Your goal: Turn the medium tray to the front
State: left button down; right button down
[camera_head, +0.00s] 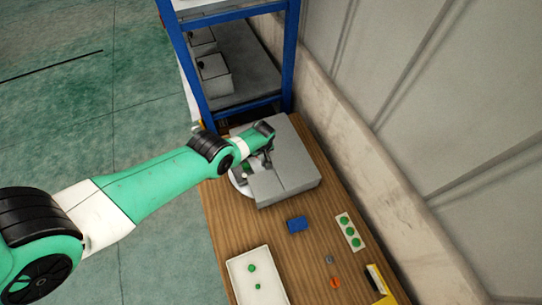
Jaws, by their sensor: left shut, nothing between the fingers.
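A grey tray (294,163), box-like with a step across its top, lies on the wooden table below the blue rack. I take it for the medium tray. A white round plate edge shows under its left side. My left gripper (266,164) is shut and empty at the tray's left part, close above or against it; I cannot tell whether they touch. My left arm hides part of the tray's left side. My right gripper is not in view.
A blue rack (289,56) with grey boxes (213,78) stands behind the table (230,220). In front lie a blue block (297,224), a white strip with green discs (349,232), a white tray (258,278) with green pieces and an orange piece (335,282). A wall runs along the right.

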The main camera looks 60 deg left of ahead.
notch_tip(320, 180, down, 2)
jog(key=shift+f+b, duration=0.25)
jog(key=shift+b, duration=1)
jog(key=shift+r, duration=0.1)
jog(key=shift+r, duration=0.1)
